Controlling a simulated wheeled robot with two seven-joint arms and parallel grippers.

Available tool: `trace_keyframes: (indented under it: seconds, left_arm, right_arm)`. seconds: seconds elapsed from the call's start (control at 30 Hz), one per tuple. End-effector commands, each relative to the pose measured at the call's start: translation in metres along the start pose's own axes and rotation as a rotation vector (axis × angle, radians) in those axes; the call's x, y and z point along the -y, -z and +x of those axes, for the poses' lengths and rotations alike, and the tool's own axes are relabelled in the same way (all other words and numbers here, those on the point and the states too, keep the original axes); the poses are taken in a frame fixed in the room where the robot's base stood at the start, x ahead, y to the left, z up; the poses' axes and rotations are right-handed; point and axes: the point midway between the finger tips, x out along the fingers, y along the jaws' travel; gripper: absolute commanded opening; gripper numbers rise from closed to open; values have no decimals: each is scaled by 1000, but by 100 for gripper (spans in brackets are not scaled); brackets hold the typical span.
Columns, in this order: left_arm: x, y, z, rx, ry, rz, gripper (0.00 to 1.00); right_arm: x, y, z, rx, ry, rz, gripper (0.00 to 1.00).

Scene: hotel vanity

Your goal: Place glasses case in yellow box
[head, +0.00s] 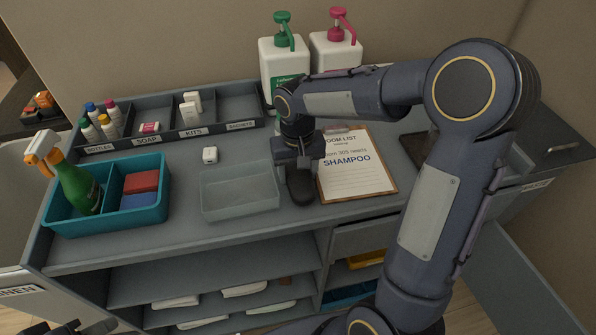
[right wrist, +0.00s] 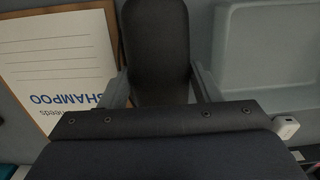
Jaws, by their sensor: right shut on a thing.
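The dark glasses case (head: 301,188) is between the transparent tray and the clipboard in the head view. In the right wrist view the case (right wrist: 155,45) sits between the two fingers (right wrist: 160,88). I cannot tell whether it touches the counter. A yellow box (head: 367,259) shows partly in the open compartment under the counter, right of centre; my arm and the counter hide much of it. My left gripper (head: 72,328) shows only in part at the bottom left edge; its jaws are unclear.
A clear tray (head: 240,213) and a clipboard (head: 387,187) flank the case. A teal caddy (head: 112,228) with a spray bottle stands left. A divided organizer (head: 165,103) and two pump bottles (head: 284,65) stand behind. A blue bin (head: 350,294) lies below the yellow box.

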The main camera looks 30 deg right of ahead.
Motion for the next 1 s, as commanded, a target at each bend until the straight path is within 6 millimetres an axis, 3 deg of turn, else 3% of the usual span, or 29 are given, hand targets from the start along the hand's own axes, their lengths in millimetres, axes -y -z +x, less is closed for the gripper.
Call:
trace_keyframes:
  seconds: [0.47,0.5,0.53,0.8,1.0]
  left_arm:
    - [2,-2,4,0,0,0,36]
    - [1,-1,2,0,0,0,36]
    - [1,-1,2,0,0,0,36]
    - [1,-1,2,0,0,0,36]
    - [0,0,0,0,0,0,36]
  right_arm:
    - [0,0,11,-1,1,0,33]
    - [0,0,9,-1,1,0,62]
    - [0,0,9,-1,1,0,66]
    - [0,0,8,0,1,0,66]
    - [1,1,-11,-5,2,0,66]
